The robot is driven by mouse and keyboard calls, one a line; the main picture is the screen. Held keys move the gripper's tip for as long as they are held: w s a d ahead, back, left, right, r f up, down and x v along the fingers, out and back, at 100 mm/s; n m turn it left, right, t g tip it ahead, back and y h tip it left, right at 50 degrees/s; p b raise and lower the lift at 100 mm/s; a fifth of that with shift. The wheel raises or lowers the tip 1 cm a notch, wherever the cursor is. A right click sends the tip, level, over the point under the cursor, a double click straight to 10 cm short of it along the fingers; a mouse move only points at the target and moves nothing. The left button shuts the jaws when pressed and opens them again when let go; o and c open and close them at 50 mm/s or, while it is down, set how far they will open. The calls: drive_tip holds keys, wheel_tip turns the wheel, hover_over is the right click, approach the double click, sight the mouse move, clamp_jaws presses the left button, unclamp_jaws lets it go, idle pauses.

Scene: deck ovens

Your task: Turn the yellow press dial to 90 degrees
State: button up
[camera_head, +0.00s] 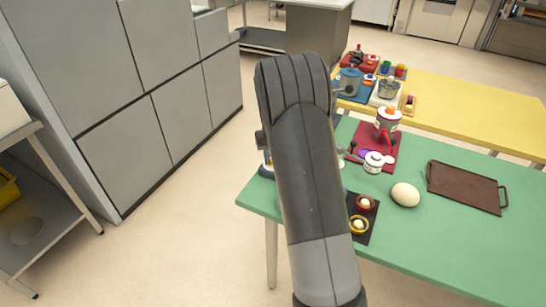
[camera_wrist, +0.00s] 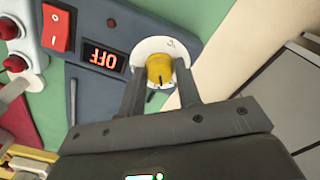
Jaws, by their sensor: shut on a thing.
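The yellow press dial (camera_wrist: 159,70) sits on a round white plate (camera_wrist: 150,47) at the end of a dark blue panel (camera_wrist: 75,90), in the wrist view. A dark mark shows on the dial's face. My gripper (camera_wrist: 160,82) has its two dark fingers on either side of the dial and is shut on it. A lit display reading OFF (camera_wrist: 104,57) and a red switch (camera_wrist: 57,28) are on the same panel. In the head view my arm hides most of the press and the gripper.
A green table (camera_head: 460,245) holds a white egg-shaped object (camera_head: 405,194), a brown tray (camera_head: 466,187), a red mat (camera_head: 360,137) with a pot, and a dark board with two small bowls. A yellow table (camera_head: 470,105) with more items stands behind. Grey cabinets (camera_head: 120,90) are at left.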

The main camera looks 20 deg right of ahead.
drive_tip(key=m, duration=0.4)
drive_tip(key=shift+m, duration=0.3)
drive_tip(key=m, duration=0.4)
drive_tip(key=shift+m, duration=0.3)
drive_tip(key=m, duration=0.4)
drive_tip(key=shift+m, duration=2.5)
drive_tip(key=o, duration=1)
drive_tip(key=shift+c, duration=0.2)
